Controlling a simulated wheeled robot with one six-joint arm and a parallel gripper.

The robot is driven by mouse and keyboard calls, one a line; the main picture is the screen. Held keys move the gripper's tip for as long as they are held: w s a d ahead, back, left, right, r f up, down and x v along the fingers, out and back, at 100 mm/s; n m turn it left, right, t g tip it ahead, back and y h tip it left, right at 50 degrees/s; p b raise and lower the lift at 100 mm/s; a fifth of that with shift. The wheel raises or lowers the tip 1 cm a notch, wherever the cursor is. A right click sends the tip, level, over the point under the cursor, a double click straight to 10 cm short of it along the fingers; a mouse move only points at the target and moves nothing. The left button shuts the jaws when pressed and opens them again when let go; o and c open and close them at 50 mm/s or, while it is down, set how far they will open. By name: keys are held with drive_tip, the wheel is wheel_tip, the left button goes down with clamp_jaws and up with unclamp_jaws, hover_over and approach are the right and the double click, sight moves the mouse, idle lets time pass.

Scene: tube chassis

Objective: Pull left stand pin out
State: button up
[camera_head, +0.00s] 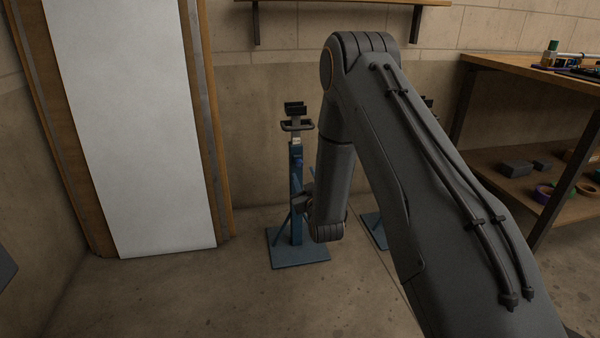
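The left stand (296,170) is a blue upright post on a flat blue base plate, with a black cradle (296,116) on top. It stands upright on the floor near the back wall. I cannot make out its pin clearly; a small darker blue detail shows on the post at mid-height. My arm comes down just right of the post. A dark part of my gripper (303,201) shows at the lower post, pointing left, close to it or touching. Its fingertips are too small and dark to tell whether they are open or shut, or hold anything.
A second blue stand (375,232) is mostly hidden behind my arm. A white panel (130,120) in a wooden frame leans at the left. A wooden workbench (520,68) with a lower shelf (500,190) stands at the right. The floor left of the stand is clear.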

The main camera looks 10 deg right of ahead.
sight(300, 164)
drive_tip(key=w+b, duration=0.2)
drive_tip(key=w, duration=0.5)
drive_tip(key=shift+w, duration=0.1)
clamp_jaws()
